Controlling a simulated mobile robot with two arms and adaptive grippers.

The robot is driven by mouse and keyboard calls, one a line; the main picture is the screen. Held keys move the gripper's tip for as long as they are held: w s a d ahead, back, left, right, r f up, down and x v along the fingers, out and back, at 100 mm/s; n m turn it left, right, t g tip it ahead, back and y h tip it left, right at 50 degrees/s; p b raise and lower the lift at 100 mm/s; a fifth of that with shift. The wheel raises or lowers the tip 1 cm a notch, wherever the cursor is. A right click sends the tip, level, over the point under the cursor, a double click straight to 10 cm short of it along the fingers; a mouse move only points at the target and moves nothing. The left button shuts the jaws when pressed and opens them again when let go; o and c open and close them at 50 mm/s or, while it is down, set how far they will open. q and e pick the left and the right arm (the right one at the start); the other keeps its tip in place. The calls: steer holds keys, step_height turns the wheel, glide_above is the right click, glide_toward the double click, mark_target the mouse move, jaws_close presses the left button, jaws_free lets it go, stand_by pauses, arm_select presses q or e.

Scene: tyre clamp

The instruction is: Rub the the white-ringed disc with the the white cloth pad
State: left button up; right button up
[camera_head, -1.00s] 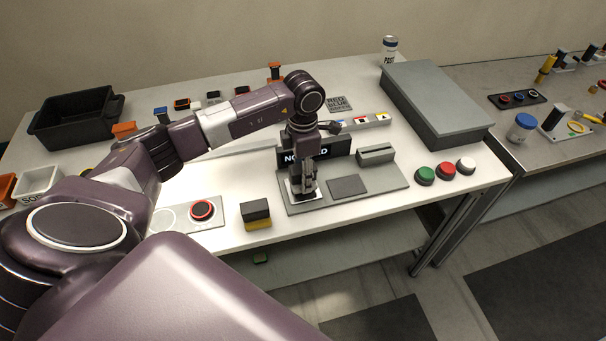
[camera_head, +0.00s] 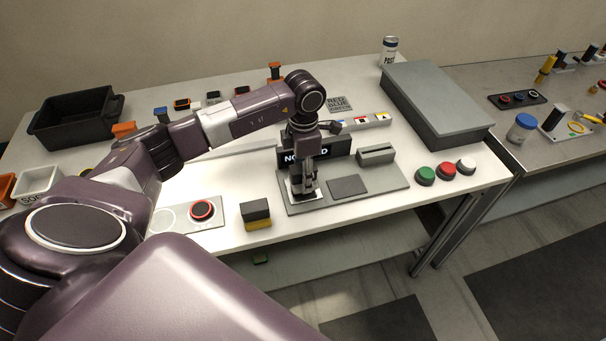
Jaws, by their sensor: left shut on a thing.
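My left gripper (camera_head: 304,192) points straight down at the left part of a grey station plate (camera_head: 315,207). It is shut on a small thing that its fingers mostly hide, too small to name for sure. A white square patch, apparently the white cloth pad (camera_head: 292,188), shows around and under the fingertips. I cannot tell whether the held thing touches it. A pale plate at the front left carries a bare white circle (camera_head: 163,219) beside a dark red-ringed disc (camera_head: 202,210). My right gripper is not in view.
A dark display (camera_head: 333,150) and a slotted grey block (camera_head: 376,154) stand behind a dark square (camera_head: 347,187) on the station. A black-and-yellow block (camera_head: 256,214) stands to its left. Green (camera_head: 425,174), red and white buttons and a large grey box (camera_head: 435,105) are at right.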

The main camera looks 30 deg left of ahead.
arm_select(q)
steer(key=shift+w+d, duration=0.4)
steer(key=shift+s+a, duration=0.8)
steer(key=shift+s, duration=0.1)
steer(key=shift+w+d+b, duration=0.6)
steer(key=shift+w+d, duration=0.2)
steer(key=shift+w, duration=0.1)
steer(key=shift+s+a+f, duration=0.1)
steer(key=shift+s+a, duration=0.7)
steer(key=shift+s, duration=0.15)
steer(key=shift+w+d+b, duration=0.35)
steer(key=shift+w+d, duration=0.45)
steer(key=shift+w, duration=0.15)
steer(key=shift+s+a, duration=0.75)
steer(key=shift+s, duration=0.2)
steer(key=shift+w+d+b, duration=0.3)
steer(key=shift+w+d, duration=0.45)
steer(key=shift+w, duration=0.2)
steer(key=shift+s+a, duration=0.75)
steer(key=shift+s, duration=0.15)
steer(key=shift+w+d, duration=0.25)
steer(key=shift+w, duration=0.05)
steer(key=shift+w+d, duration=0.1)
steer(key=shift+w, duration=0.05)
